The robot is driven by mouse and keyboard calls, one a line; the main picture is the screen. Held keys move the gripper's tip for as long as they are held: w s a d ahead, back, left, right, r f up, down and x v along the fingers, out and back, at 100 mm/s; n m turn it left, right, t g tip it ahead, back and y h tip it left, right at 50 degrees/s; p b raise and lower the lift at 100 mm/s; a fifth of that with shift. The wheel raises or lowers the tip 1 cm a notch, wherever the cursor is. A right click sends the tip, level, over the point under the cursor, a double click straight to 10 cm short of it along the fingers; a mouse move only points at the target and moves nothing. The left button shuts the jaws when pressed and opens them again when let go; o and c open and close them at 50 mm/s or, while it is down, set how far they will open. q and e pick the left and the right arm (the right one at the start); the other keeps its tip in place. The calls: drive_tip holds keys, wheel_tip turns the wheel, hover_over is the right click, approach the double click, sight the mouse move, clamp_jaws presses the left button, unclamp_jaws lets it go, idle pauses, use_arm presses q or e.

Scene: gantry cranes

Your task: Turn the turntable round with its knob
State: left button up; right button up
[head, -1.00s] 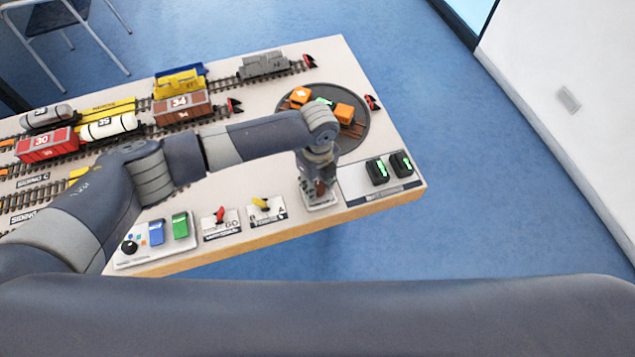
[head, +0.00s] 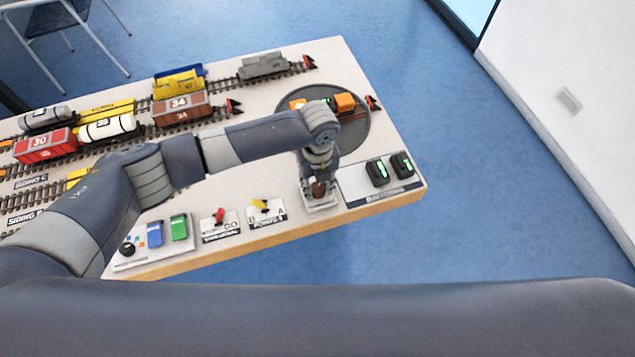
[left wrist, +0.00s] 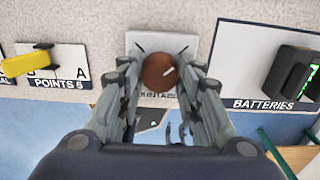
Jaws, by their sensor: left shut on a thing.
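The turntable (head: 350,143) is a dark round disc at the right end of the table, with an orange locomotive (head: 344,102) on it. My left arm hides part of both. The knob (left wrist: 160,72) is round and brown with a white pointer mark, on a light plate in front of the turntable. My left gripper (left wrist: 161,78) points down at the knob and is shut on it, a finger on each side. In the head view the left gripper (head: 318,188) shows over the same plate. My right gripper is not in view.
A batteries panel (left wrist: 264,103) with two black and green units lies right of the knob. The yellow points lever (head: 262,205) and a red lever (head: 219,215) stand to its left. Wagons on tracks fill the table's left and back.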

sight(318, 187)
use_arm(q)
drive_tip(key=o, duration=1.1)
drive_tip(key=shift+c, duration=0.2)
drive_tip(key=shift+r, duration=0.1)
wheel_tip(318, 187, up, 12)
